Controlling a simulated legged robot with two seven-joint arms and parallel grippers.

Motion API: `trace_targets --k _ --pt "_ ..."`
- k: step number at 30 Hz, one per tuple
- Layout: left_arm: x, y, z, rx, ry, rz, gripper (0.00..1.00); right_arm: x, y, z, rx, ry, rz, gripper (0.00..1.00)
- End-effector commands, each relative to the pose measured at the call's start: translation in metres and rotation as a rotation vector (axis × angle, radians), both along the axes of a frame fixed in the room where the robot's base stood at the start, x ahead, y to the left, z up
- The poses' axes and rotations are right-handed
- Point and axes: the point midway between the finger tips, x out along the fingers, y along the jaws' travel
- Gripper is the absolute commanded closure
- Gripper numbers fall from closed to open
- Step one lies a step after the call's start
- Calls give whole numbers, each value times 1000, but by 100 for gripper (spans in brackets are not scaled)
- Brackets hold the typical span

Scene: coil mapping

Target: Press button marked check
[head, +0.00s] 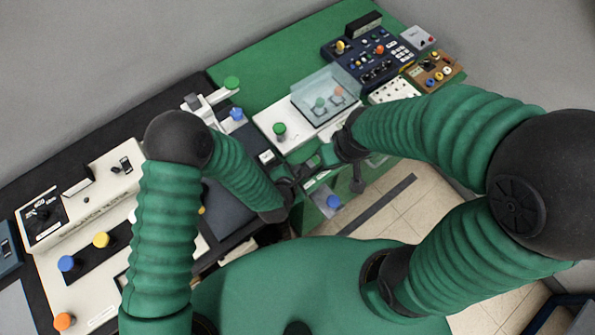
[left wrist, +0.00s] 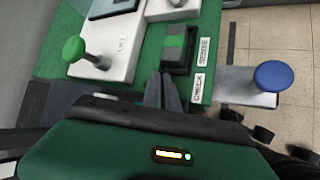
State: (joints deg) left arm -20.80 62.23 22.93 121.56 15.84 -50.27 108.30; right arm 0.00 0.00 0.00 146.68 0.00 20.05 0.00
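A black switch block with a green top (left wrist: 175,47) stands on the green panel edge in the left wrist view. A white label reading CHECK (left wrist: 198,88) lies beside its near end, and a second, blurred label (left wrist: 203,52) lies farther along. My left gripper (left wrist: 162,78) appears shut and empty, its dark fingertips just short of the block's near end; contact cannot be told. In the head view my left gripper (head: 302,176) is over the panel's front edge, partly hidden by its arm. My right gripper (head: 345,160) is close by on the right, its fingers unclear.
A white box with a green knob (head: 279,130) stands behind the grippers, with a clear cover (head: 325,95) beside it. A blue knob (left wrist: 273,76) sits on a grey plate at the right. A dark control box (head: 370,50) stands at the back. Tiled floor lies below the edge.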

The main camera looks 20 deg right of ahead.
Motion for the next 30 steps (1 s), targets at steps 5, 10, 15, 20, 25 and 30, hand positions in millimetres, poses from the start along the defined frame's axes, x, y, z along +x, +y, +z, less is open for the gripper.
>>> trace_targets --k 5,10,15,20,25,30 --pt "-1 3 -6 4 6 3 100 0 0 -3 0 0 0 100" --pt "-1 3 -9 6 9 3 100 0 0 -5 0 0 0 100" --pt "-1 5 -10 8 8 4 100 0 0 -6 0 0 0 100" --pt "-1 6 -10 9 9 6 100 0 0 -6 0 0 0 100" --pt "0 8 -5 9 10 7 100 0 0 -2 0 0 0 100" --pt "1 10 6 7 8 8 100 0 0 6 0 0 0 100"
